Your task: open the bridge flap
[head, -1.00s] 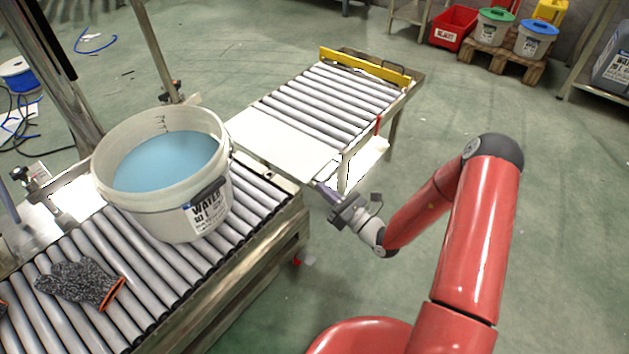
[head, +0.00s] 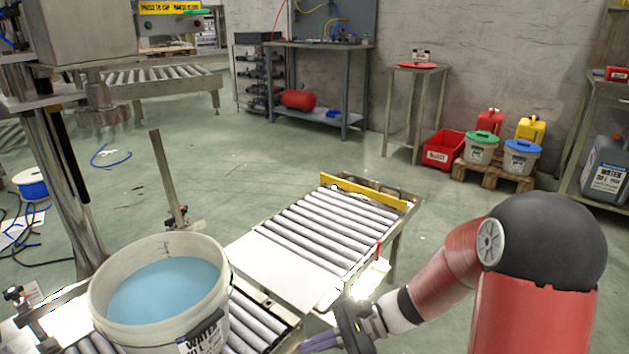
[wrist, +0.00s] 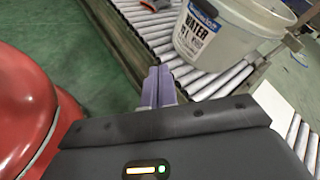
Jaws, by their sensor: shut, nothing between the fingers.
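The bridge flap looks to be the flat white plate (head: 285,264) at the near end of the far roller conveyor, lying level towards the near conveyor. Whether its near edge rests on the near conveyor is not clear. Part of a white plate also shows at the right of the wrist view (wrist: 273,104). My gripper (head: 318,343) is at the bottom of the head view, on the near side of the flap and apart from it. Its purple fingers (wrist: 158,86) are closed together and empty in the wrist view, pointing towards the near conveyor's side.
A large white bucket of blue liquid (head: 160,300) stands on the near roller conveyor (head: 255,322). A yellow bar (head: 362,191) crosses the far conveyor's (head: 315,225) far end. A red upright piece (head: 378,250) stands at its right side.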

